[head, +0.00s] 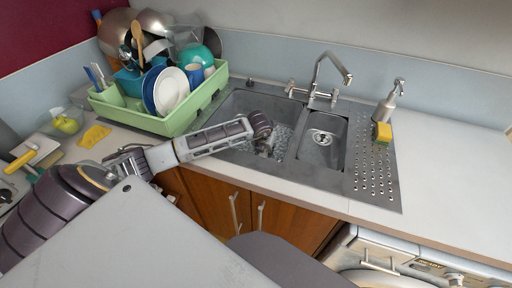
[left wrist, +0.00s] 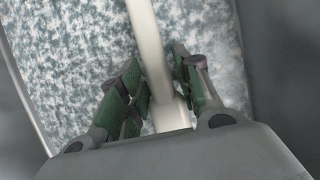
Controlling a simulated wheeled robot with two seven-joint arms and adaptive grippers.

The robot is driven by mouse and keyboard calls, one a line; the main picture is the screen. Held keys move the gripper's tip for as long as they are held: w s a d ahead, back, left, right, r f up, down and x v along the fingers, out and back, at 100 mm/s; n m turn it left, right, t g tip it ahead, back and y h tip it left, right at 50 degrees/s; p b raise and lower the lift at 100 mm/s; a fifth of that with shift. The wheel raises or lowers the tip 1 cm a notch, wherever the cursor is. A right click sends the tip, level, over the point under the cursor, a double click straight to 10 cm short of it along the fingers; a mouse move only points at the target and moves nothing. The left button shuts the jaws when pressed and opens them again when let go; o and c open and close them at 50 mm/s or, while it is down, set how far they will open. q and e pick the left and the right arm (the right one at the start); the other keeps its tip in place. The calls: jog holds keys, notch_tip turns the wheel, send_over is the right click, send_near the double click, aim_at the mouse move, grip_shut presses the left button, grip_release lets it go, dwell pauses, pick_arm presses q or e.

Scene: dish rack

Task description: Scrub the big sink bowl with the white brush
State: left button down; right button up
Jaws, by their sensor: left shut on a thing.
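The big sink bowl (head: 236,104) is the left bowl of the steel sink, and its floor looks mottled white and blue-grey. My left arm reaches over its front edge. My left gripper (head: 268,148) points down inside the bowl. In the left wrist view, my left gripper (left wrist: 160,92) is shut on the white brush's handle (left wrist: 148,45), a pale rod that runs between its green pads. The brush's head is hidden in both views. The mottled bowl floor (left wrist: 75,65) fills the background there. My right gripper does not show.
A green dish rack (head: 205,95) full of dishes stands left of the sink. The tap (head: 318,80) rises behind the bowls. The small bowl (head: 322,140), a soap dispenser (head: 388,105) and a yellow sponge (head: 383,132) are to the right. The right counter (head: 450,150) is clear.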

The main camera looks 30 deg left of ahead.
pick_arm(q)
jog(key=shift+w+a+f+b, duration=0.15)
jog(key=shift+w+b, duration=0.45)
jog(key=shift+w, duration=0.45)
jog(key=shift+w+a, duration=0.15)
jog(key=shift+w, duration=0.15)
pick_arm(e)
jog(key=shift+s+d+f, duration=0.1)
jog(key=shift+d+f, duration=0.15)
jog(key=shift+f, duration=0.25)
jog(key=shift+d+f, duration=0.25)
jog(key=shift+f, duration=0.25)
pick_arm(q)
jog(key=shift+w, duration=0.1)
